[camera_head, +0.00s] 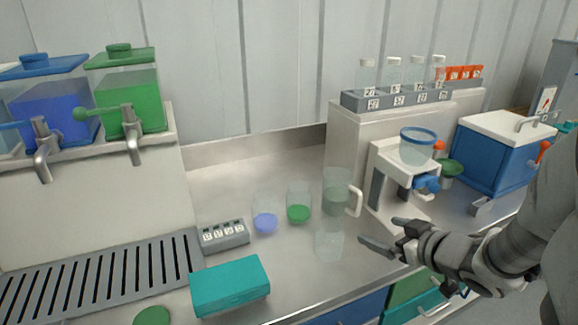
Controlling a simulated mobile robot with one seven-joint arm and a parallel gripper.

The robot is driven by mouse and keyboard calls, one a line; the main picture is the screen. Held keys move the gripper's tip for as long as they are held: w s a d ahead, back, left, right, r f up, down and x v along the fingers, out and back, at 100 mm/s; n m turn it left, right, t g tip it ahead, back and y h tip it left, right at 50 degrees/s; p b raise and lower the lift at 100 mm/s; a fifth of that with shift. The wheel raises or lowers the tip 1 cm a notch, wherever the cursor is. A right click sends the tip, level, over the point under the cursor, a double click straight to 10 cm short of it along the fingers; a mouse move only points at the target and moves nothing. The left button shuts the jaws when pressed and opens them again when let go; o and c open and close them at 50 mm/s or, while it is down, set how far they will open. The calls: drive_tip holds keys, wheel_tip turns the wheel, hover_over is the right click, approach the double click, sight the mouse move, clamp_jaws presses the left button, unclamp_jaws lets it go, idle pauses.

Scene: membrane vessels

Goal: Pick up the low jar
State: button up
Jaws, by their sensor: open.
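A short clear jar (328,243), which looks like the low jar, stands on the steel counter in front of a clear jug (337,188) with a white handle. It is see-through and its rim is hard to make out. Left of the jug stand a clear cup with green contents (298,208) and a clear cup with blue contents (265,219). My gripper (380,231) is open and empty, reaching in from the right. Its fingers point left toward the short jar, with a small gap between in the picture.
A white stand (395,160) holding a blue-rimmed vessel (417,147) is behind my gripper. A grey labelled block (224,236) and a teal box (230,285) are at left. Dispensers with blue (50,108) and green (130,95) liquid stand far left. Bare counter lies behind the cups.

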sight(339, 239)
drive_tip(key=w+a+f+y, duration=0.1)
drive_tip(key=w+a+f, duration=0.1)
drive_tip(key=w+a+f+y, duration=0.1)
drive_tip(key=w+a+f, duration=0.1)
drive_tip(key=a, duration=0.1)
drive_tip(key=w+a+f+g, duration=0.1)
drive_tip(key=w+a+f, duration=0.1)
drive_tip(key=shift+a+f+n+y+p, duration=0.25)
drive_tip(key=shift+f+n+y+p, duration=0.05)
drive_tip(key=shift+f+n+y, duration=0.1)
drive_tip(key=shift+b+x, duration=0.9)
drive_tip(key=shift+x, duration=2.25)
drive_tip(key=shift+a, duration=0.1)
drive_tip(key=shift+r, duration=0.1)
drive_tip(key=c, duration=1.1)
drive_tip(key=shift+r, duration=0.1)
